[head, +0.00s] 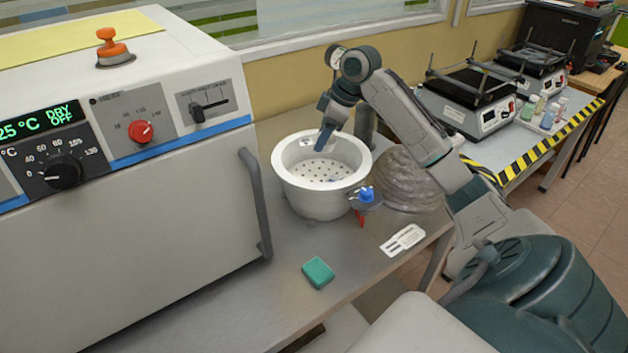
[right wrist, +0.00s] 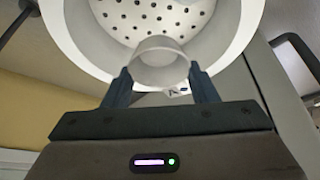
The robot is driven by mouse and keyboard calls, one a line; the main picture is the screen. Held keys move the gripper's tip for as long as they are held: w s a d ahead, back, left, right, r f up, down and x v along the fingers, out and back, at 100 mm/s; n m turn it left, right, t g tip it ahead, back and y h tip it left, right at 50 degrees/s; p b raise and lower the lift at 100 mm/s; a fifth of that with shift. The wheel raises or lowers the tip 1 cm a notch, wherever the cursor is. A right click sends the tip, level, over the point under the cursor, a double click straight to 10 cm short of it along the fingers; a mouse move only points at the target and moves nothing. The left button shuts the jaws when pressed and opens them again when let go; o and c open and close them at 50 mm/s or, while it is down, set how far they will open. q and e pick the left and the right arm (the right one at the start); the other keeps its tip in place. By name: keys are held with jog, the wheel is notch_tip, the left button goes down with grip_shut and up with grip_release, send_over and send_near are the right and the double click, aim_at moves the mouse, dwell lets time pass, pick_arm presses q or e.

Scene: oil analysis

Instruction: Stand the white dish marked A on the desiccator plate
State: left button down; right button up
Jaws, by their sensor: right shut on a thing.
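The white desiccator bowl (head: 288,185) stands without its lid on the bench, and its pale perforated plate (head: 318,172) shows inside. In the right wrist view the plate (right wrist: 148,8) is beyond the fingertips. My right gripper (head: 324,143) points down into the bowl's mouth. In the right wrist view its two fingers (right wrist: 160,76) are shut on a small white dish (right wrist: 160,60), one on each side. The dish is in front of the plate; I cannot tell whether it touches it. No letter is readable on it. My left gripper is not in view.
An oven with dials (head: 110,150) fills the left, its handle (head: 256,205) close to the bowl. A clear domed lid (head: 405,182) lies right of the bowl, by a blue-capped stopcock (head: 366,194). A green block (head: 318,272) and a label (head: 402,240) lie in front.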

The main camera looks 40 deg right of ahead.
jog(key=f, duration=0.7)
jog(key=w+f+p, duration=0.1)
jog(key=f, duration=0.3)
jog(key=shift+f, duration=0.1)
jog(key=o, duration=1)
jog(key=shift+f, duration=0.1)
jog(key=shift+c, duration=0.2)
jog(key=b+v, duration=0.1)
jog(key=v, duration=1.1)
jog(key=shift+b, duration=0.3)
